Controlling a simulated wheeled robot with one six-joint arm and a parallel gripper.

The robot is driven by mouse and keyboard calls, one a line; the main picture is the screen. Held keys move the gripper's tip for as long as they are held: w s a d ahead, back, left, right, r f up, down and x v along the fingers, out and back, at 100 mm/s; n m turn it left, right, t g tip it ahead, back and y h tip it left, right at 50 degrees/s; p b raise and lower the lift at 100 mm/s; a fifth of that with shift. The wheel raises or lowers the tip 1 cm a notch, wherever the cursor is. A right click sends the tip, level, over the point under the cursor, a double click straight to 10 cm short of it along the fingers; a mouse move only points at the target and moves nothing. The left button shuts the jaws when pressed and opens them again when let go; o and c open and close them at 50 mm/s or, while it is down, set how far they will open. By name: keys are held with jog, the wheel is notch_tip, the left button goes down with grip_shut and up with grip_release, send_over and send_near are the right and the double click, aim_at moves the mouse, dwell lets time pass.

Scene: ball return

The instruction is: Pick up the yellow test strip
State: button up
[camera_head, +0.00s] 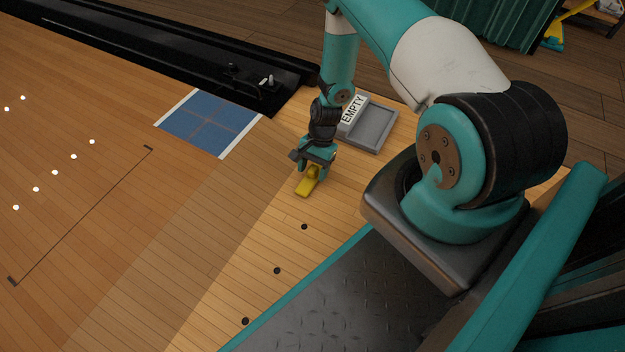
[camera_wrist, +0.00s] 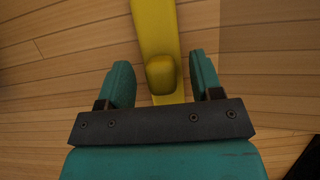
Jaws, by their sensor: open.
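The yellow test strip (camera_head: 308,184) lies on the wooden floor directly under my gripper in the head view. In the wrist view the strip (camera_wrist: 155,30) runs from the top edge down between the fingers, with a raised yellow block (camera_wrist: 161,74) on it. My gripper (camera_head: 312,170) is open and points down at the strip. In the wrist view its two teal fingers (camera_wrist: 163,80) stand on either side of the raised block, with a gap on each side. The near end of the strip is hidden behind the gripper body.
A grey tray (camera_head: 391,127) labelled "EMPTY" sits behind and right of my gripper. A blue mat (camera_head: 208,124) with white edges lies to the left. A black gutter (camera_head: 190,55) runs along the back. Dark round dots mark the floor in front. The floor around the strip is clear.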

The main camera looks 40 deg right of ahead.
aim_at(313, 168)
jog(key=c, duration=1)
notch_tip(313, 168, up, 20)
jog(key=p, duration=1.2)
